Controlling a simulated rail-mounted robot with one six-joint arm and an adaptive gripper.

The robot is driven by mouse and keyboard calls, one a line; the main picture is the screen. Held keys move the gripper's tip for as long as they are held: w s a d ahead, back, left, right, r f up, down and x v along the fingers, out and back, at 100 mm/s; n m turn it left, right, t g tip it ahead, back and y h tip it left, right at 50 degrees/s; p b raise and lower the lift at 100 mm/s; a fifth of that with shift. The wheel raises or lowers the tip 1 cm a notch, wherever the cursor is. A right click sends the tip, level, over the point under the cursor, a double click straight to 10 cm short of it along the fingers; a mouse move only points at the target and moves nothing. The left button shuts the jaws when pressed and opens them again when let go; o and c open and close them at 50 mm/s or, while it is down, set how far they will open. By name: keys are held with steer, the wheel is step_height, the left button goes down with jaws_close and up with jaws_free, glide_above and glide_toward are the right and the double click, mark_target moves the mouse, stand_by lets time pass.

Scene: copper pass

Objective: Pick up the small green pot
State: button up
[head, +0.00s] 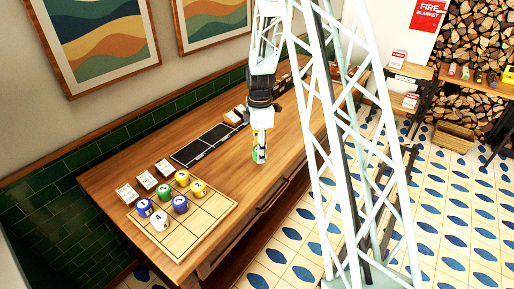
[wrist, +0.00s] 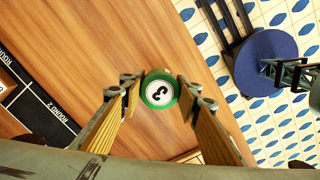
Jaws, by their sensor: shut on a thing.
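The small green pot (wrist: 160,90), with a white top marked 3, is held between the two fingertips of my gripper (wrist: 159,92) in the wrist view. In the head view my gripper (head: 260,153) hangs over the wooden table near its front edge, with a bit of green showing between the fingers. The pot's height above the table is hard to judge. Another green pot (head: 167,190) stands on the pale gridded board (head: 213,215), among blue, yellow and white pots.
A black strip (head: 205,145) marked with rounds lies along the table (head: 120,190), left of my gripper. Small white cards (head: 126,193) stand behind the board. The tiled floor (wrist: 262,120) lies beyond the table's front edge. Shelves and stacked firewood (head: 470,45) are at the right.

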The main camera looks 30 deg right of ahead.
steer(key=shift+s+a+r, duration=0.1)
steer(key=shift+s+a, duration=0.1)
steer(key=shift+s, duration=0.5)
steer(key=shift+s+a+r, duration=0.1)
steer(key=shift+s+a, duration=0.1)
steer(key=shift+s, duration=0.5)
steer(key=shift+s+a, duration=0.1)
steer(key=shift+s, duration=0.05)
